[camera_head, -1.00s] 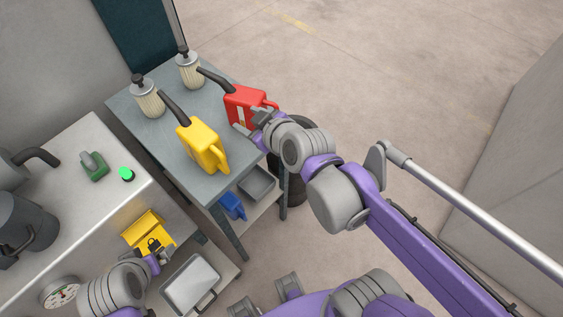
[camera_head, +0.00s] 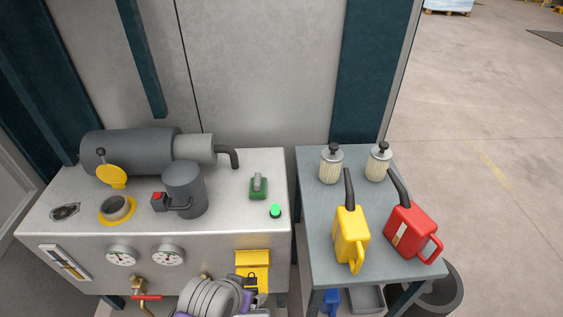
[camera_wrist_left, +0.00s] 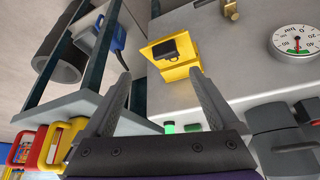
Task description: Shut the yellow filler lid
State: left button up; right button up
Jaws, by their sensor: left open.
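The yellow filler lid (camera_head: 111,176) stands raised, tilted up behind the filler neck (camera_head: 117,208) on top of the grey cabinet in the head view. It has a dark knob at its upper end. The neck's round mouth is uncovered, with a yellow ring around its base. My left arm shows at the bottom of the head view, well right of the lid and lower, in front of the cabinet. In the left wrist view my left gripper (camera_wrist_left: 160,76) is open and empty, near a yellow box with a black padlock (camera_wrist_left: 172,55). My right gripper is out of view.
A dark upright canister (camera_head: 184,190) stands right of the neck, and a large horizontal cylinder (camera_head: 130,153) lies behind. Gauges (camera_head: 168,255) and a red-handled valve (camera_head: 146,297) are on the cabinet front. A side table (camera_head: 317,239) holds yellow and red cans and two filters.

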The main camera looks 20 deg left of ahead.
aim_at(115, 176)
jog(key=u, duration=1.95)
